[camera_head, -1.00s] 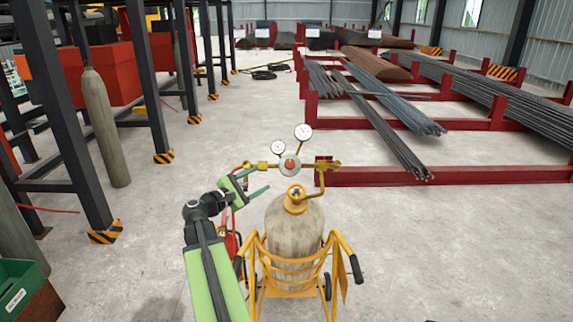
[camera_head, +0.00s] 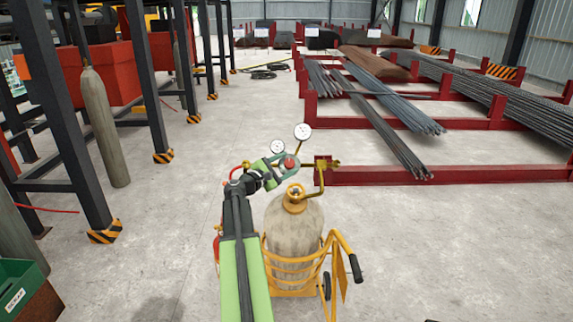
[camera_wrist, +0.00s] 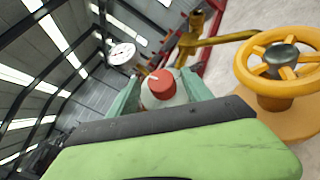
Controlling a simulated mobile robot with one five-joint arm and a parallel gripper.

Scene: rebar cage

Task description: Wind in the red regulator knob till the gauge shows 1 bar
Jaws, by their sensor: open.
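The red regulator knob (camera_head: 289,163) sits on the brass regulator above the gas cylinder (camera_head: 292,232). Two round white gauges stand above it, a larger one (camera_head: 303,131) and a smaller one (camera_head: 278,147); their readings are too small to make out. My gripper (camera_head: 284,166) is at the knob with its jaws open. In the wrist view the red knob (camera_wrist: 161,84) lies between the two green fingers, with a gap visible at the sides. One gauge (camera_wrist: 121,53) shows at upper left there. I cannot tell whether a finger touches the knob.
The yellow cylinder valve handwheel (camera_wrist: 282,56) is close on the right in the wrist view. The cylinder stands in a yellow trolley (camera_head: 330,262). Red racks (camera_head: 400,176) with steel bars lie behind to the right. Concrete floor at right is clear.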

